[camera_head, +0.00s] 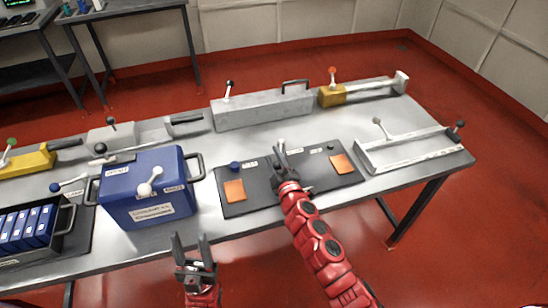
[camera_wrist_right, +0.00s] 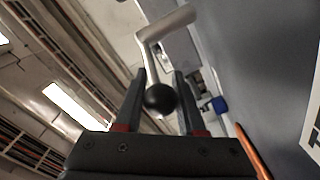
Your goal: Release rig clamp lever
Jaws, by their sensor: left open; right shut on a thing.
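The clamp lever (camera_wrist_right: 165,38) is a bent silver rod with a black ball knob (camera_wrist_right: 160,98) in the right wrist view. The knob sits between the fingers of my right gripper (camera_wrist_right: 160,90), which is shut on it. In the head view my right gripper (camera_head: 281,150) is over the middle of a dark rig plate (camera_head: 235,202) with orange pads. There the gripper hides most of the lever. My left gripper (camera_head: 190,242) is open and empty, in front of the table's near edge, below the blue box.
A blue box (camera_head: 115,190) with handles stands left of the plate. A black tray of blue cells (camera_head: 25,225) is at far left. A long grey block (camera_head: 262,108) and a yellow clamp (camera_head: 332,95) stand behind. A pale frame (camera_head: 405,150) lies at right.

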